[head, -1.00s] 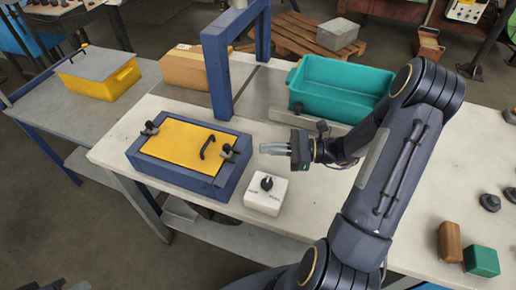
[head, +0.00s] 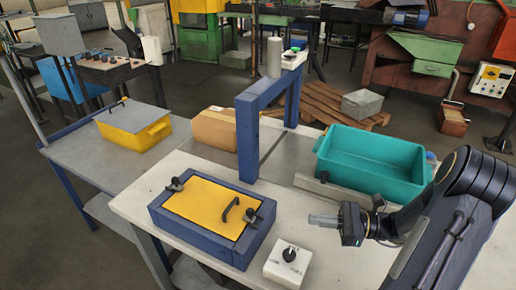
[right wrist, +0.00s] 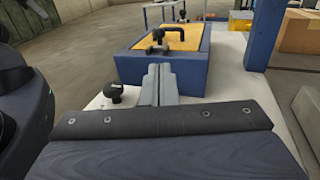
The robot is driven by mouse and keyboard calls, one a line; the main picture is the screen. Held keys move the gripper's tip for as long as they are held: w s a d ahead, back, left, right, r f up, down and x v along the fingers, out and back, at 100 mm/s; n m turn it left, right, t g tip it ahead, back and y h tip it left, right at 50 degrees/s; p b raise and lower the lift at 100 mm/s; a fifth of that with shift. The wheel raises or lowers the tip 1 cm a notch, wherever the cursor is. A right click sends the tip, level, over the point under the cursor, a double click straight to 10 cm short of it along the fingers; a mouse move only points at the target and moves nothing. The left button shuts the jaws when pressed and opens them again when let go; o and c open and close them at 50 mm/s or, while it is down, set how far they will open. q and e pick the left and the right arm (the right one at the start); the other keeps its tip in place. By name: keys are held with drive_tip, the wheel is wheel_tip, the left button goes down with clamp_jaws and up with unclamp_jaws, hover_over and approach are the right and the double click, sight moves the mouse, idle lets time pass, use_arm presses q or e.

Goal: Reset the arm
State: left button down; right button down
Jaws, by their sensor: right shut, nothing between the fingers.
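My right gripper (head: 325,220) is shut and empty. It hovers above the white table, right of the blue furnace box (head: 202,246) and above and behind the white switch box (head: 286,265) with its black knob. In the right wrist view the shut fingers (right wrist: 158,84) point toward the furnace box (right wrist: 185,70), with the switch box (right wrist: 108,99) at their left. The furnace's yellow lid (head: 205,206) lies closed, with a black handle and two dark clamps. My left gripper is not in view.
A teal bin (head: 372,168) stands behind my right arm. A blue gantry frame (head: 247,130) rises behind the furnace. A cardboard box (head: 216,130) and a yellow bin (head: 133,130) with a grey lid stand further left. The table between furnace and right gripper is clear.

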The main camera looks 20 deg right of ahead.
drive_tip(key=s+a+r+n+g+h, duration=0.2)
drive_tip(key=s+a+r+n+g, duration=0.15)
drive_tip(key=a+n, duration=0.25)
drive_tip(key=s+a+r+n+g+h, duration=0.2)
drive_tip(key=s+a+n+g, duration=0.15)
drive_tip(key=a+n, duration=0.2)
drive_tip(key=s+a+n+t+h, duration=0.1)
drive_tip(key=s+n+t+h, duration=0.2)
drive_tip(key=s+n+h, duration=0.4)
drive_tip(key=n, duration=0.4)
drive_tip(key=shift+r+h, duration=0.3)
drive_tip(key=shift+r, duration=0.1)
